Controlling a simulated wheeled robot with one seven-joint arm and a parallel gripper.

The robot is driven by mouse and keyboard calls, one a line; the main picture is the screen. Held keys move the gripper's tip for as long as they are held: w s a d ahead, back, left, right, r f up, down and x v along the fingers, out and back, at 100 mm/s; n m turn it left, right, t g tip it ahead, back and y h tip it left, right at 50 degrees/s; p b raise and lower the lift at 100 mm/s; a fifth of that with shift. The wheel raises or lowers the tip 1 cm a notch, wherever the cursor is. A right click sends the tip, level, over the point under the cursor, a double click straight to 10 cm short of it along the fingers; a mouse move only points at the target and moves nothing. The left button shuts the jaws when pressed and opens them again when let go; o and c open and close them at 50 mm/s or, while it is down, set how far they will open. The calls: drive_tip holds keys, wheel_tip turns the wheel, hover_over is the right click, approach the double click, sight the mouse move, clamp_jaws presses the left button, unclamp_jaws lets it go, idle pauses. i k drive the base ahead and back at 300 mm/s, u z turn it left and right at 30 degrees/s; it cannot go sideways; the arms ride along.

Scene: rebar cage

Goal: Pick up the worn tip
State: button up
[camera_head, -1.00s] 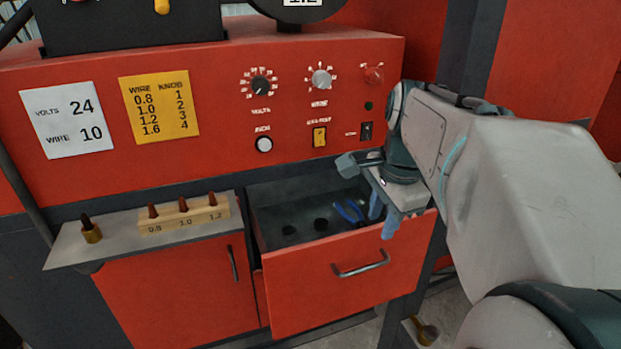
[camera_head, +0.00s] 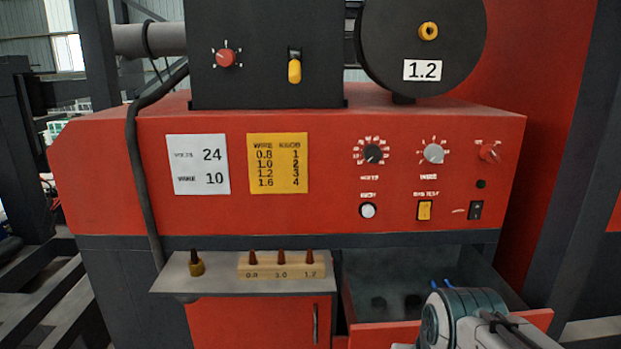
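A dark pointed tip (camera_head: 195,256) stands upright in a brass-coloured holder (camera_head: 196,268) at the left of the grey shelf (camera_head: 215,284). No label shows whether it is the worn tip. Right of it, a wooden rack (camera_head: 281,272) marked 0.8, 1.0 and 1.2 holds three reddish-brown tips, at 0.8 (camera_head: 253,257), 1.0 (camera_head: 281,257) and 1.2 (camera_head: 309,257). My arm shows at the bottom right, in front of the open drawer. My gripper's fingers are out of view.
The open drawer (camera_head: 365,337) holds blue-handled pliers (camera_head: 437,286) and dark round items (camera_head: 413,301), partly hidden by my arm. The red machine panel (camera_head: 330,210) rises behind the shelf. A black cable (camera_head: 137,170) hangs at the left. Space above the shelf is clear.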

sight(194, 255)
drive_tip(key=u, duration=0.05)
drive_tip(key=k, duration=0.45)
drive_tip(key=z, duration=0.75)
drive_tip(key=i, duration=0.6)
drive_tip(key=z, duration=0.2)
drive_tip(key=k, duration=1)
drive_tip(key=u, duration=0.7)
drive_tip(key=i, duration=0.75)
drive_tip(key=u, duration=1.15)
drive_tip(key=i, duration=0.2)
drive_tip(key=u, duration=0.1)
